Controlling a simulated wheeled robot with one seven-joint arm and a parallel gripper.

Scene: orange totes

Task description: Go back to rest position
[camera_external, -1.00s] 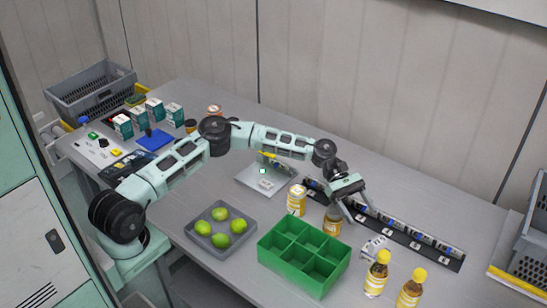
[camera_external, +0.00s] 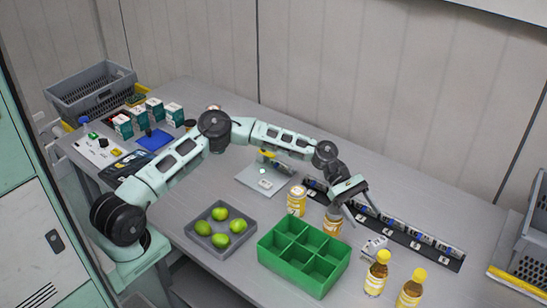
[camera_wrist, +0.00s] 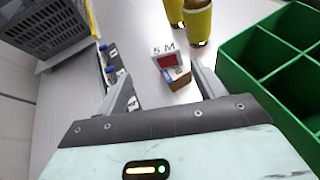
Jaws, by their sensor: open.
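My arm stretches across the table from its base at the left in the external view. My gripper (camera_external: 354,208) points down above the table, between a yellow-and-white jar (camera_external: 333,222) and a black strip of several small cylinders (camera_external: 424,245). In the wrist view my gripper (camera_wrist: 162,85) is open, its two fingers well apart with nothing held between them. A small box (camera_wrist: 172,65) with a red-and-white face is on the table beyond the fingers. It also shows in the external view (camera_external: 374,246).
A green compartment box (camera_external: 303,272) stands in front of the gripper, with a grey tray (camera_external: 198,238) of green fruit to its left. Two yellow-capped bottles (camera_external: 376,275) stand at the front right. Grey crates (camera_external: 92,98) are at the far left and right edge.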

